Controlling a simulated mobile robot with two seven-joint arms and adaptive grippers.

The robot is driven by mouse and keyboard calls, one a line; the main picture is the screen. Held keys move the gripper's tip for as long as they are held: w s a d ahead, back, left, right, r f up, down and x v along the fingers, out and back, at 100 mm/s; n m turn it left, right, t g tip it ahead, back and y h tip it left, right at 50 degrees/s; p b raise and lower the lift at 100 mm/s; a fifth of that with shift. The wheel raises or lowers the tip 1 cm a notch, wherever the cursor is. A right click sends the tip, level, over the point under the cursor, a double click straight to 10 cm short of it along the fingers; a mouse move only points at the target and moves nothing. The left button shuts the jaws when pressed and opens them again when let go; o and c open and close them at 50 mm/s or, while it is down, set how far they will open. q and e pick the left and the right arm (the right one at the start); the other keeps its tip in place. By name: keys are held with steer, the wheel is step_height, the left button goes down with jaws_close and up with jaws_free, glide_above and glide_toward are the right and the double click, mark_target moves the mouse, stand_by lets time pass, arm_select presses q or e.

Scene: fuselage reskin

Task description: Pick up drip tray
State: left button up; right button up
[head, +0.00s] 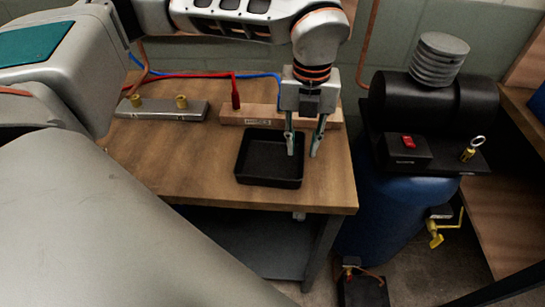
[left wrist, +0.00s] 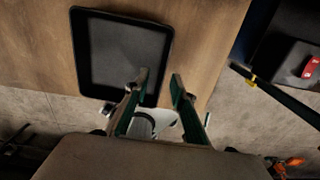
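The drip tray (head: 270,174) is a shallow black rectangular tray. It lies flat on the wooden workbench near its front right corner. It also shows in the left wrist view (left wrist: 112,50). My left gripper (head: 304,153) points down over the tray's right side, with its fingers apart and nothing between them. In the head view one finger overlaps the inside of the tray and the other is just right of its right wall. In the left wrist view the fingers (left wrist: 159,76) are spread near the tray's edge. I cannot tell the exact finger height. My right gripper is in neither view.
Behind the tray is a wooden block (head: 262,115) with red and blue hoses. A metal manifold (head: 160,110) with brass fittings lies at the back left. A blue tank with a black compressor (head: 434,104) stands right of the workbench (head: 205,165). The bench left of the tray is clear.

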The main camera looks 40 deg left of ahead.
mark_target(303, 155)
arm_select(q)
step_height(303, 155, down, 4)
steer(key=shift+w+d+f, duration=0.1)
steer(key=shift+w+d, duration=0.05)
jaws_close()
steer(key=shift+r, duration=0.2)
